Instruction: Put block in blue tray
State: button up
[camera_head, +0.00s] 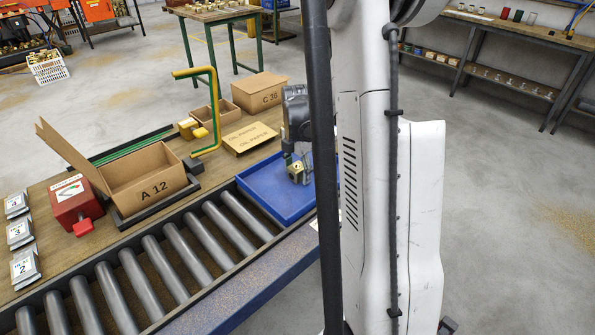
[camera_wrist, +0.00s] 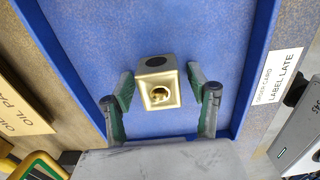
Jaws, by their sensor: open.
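The brass block (camera_head: 296,173), with a hole in its side, is over the floor of the blue tray (camera_head: 262,190). In the wrist view the block (camera_wrist: 157,72) has a dark round spot on one face. The blue tray (camera_wrist: 210,40) lies all around it there. My gripper (camera_wrist: 160,74) is open, with one green-grey finger on each side of the block and a visible gap to both. In the head view my gripper (camera_head: 293,158) is above the block, partly hidden by my arm. The block appears to rest on the tray floor.
A roller conveyor (camera_head: 180,250) runs along the front. An open A 12 carton (camera_head: 150,187), a flat oil paper box (camera_head: 250,138), a yellow-green bent handle (camera_head: 215,110) and a red box (camera_head: 75,203) stand left of the tray. A white label (camera_wrist: 275,75) is beside the tray.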

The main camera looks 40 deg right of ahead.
aim_at(297, 166)
notch_tip(297, 166, up, 12)
jog(key=p, duration=0.1)
jog(key=s+a+r+m+t, duration=0.2)
jog(key=a+r+m, duration=0.35)
jog(key=a, duration=0.55)
jog(key=s+a+r+m+t, duration=0.1)
jog(key=s+a+m, duration=0.4)
jog(key=a, duration=0.5)
jog(key=s+a+r+m+t, duration=0.1)
jog(key=s+a+m+t, duration=0.3)
jog(key=a, duration=0.6)
jog(key=s+m, duration=0.2)
jog(key=m, duration=0.1)
jog(key=shift+s+r, duration=0.25)
jog(key=shift+r, duration=0.05)
dwell(0.7)
